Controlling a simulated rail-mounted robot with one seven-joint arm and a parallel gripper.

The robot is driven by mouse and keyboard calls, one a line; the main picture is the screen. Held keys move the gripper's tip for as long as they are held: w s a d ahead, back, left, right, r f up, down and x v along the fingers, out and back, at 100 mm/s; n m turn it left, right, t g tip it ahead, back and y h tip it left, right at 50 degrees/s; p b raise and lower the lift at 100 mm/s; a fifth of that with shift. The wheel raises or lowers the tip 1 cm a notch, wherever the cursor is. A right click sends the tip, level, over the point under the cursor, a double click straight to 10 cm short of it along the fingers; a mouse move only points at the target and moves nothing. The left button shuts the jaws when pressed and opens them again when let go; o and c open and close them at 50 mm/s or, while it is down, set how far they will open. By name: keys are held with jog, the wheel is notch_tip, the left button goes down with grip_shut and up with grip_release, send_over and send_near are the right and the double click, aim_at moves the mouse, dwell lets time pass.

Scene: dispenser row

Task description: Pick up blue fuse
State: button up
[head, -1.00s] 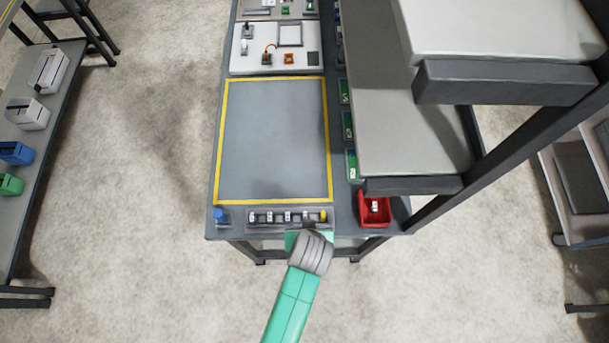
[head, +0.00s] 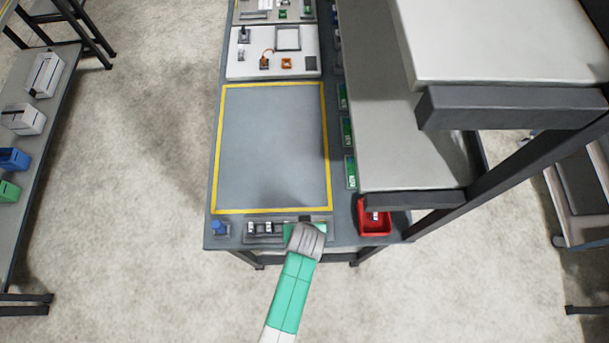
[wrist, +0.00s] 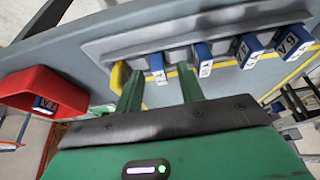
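A grey rack (head: 262,239) at the table's front edge holds a row of several fuses. In the wrist view they are blue with white labelled faces, the nearest being a blue fuse (wrist: 158,67); others (wrist: 203,58) stand to its right. A yellow piece (wrist: 118,75) is at the row's left end. My gripper (wrist: 158,78) is open, its two green fingers on either side of the nearest blue fuse in the picture. I cannot tell whether they touch it. In the head view my arm hides the right part of the rack.
A red bin (head: 361,226) stands right of the rack, with a blue, white-labelled fuse (wrist: 45,103) in it. A blue object (head: 219,229) stands left of the rack. The yellow-bordered area (head: 270,145) is clear. A shelf unit (head: 405,135) overhangs the right side.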

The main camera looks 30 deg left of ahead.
grip_shut()
dwell(0.3)
jog(key=shift+r, duration=0.55)
notch_tip(320, 180, up, 2)
jog(key=shift+r, duration=0.2)
jog(key=s+d, duration=0.3)
jog(key=s, duration=0.4)
jog(key=s+d+r+b, duration=0.1)
jog(key=s+d, duration=0.1)
jog(key=s, duration=0.6)
jog(key=shift+d+r, duration=0.25)
jog(key=shift+d, duration=0.15)
jog(key=shift+r+p, duration=0.9)
jog(key=shift+r, duration=0.1)
